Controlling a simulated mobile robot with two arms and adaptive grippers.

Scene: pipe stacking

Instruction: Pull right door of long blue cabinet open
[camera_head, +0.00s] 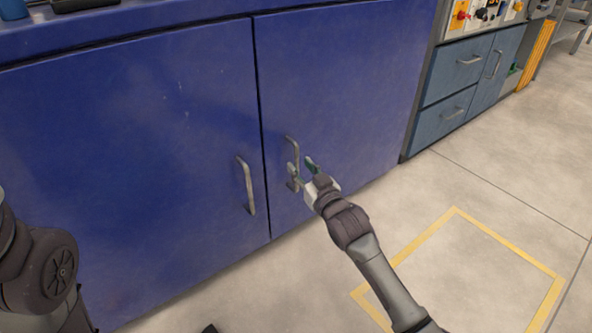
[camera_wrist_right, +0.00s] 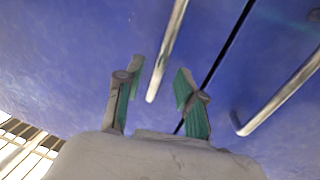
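The long blue cabinet (camera_head: 140,30) fills the left and middle of the head view, with both doors closed. Its right door (camera_head: 340,80) has an upright metal handle (camera_head: 293,150) near the middle seam. In the right wrist view the same handle (camera_wrist_right: 168,50) appears between the two open green-padded fingertips (camera_wrist_right: 158,82), with gaps on both sides; contact does not show. The left door (camera_head: 130,160) has its own handle (camera_head: 246,186).
The left door's handle also shows close to the right finger in the right wrist view (camera_wrist_right: 280,98). A grey-blue drawer unit (camera_head: 455,75) stands beyond the cabinet's right end. The floor (camera_head: 480,190) in front is clear, with a yellow marked square (camera_head: 500,240).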

